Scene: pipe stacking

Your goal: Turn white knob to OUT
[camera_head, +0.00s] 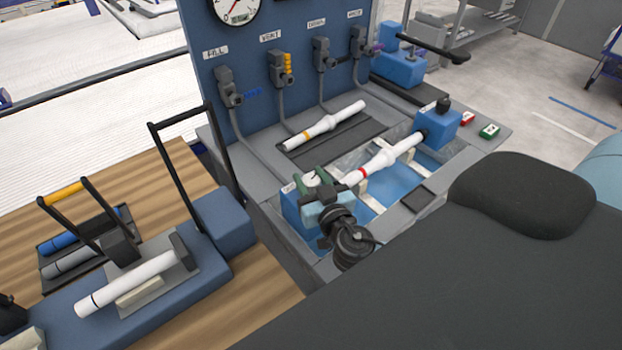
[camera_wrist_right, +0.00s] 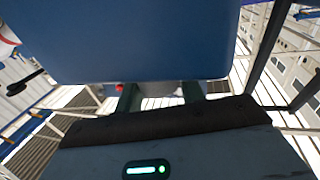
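The white knob (camera_head: 312,178) is on the near-left blue block (camera_head: 296,207) of the test bench in the head view. My right gripper (camera_head: 313,181) is at this block, its two green fingers apart, one on each side of the knob. Whether they press on it is unclear. The knob's pointer and any OUT label are too small to read. In the right wrist view my right gripper (camera_wrist_right: 161,97) has its fingers apart with something pale between them; a large blue surface (camera_wrist_right: 145,40) hides their tips. My left gripper is not in view.
A white pipe (camera_head: 385,158) with a red band lies between the near-left block and the far blue block (camera_head: 436,124). Another white pipe (camera_head: 325,125) lies behind it. A blue panel (camera_head: 290,20) with valves and a gauge stands behind. A black-handled frame (camera_head: 190,140) rises at left.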

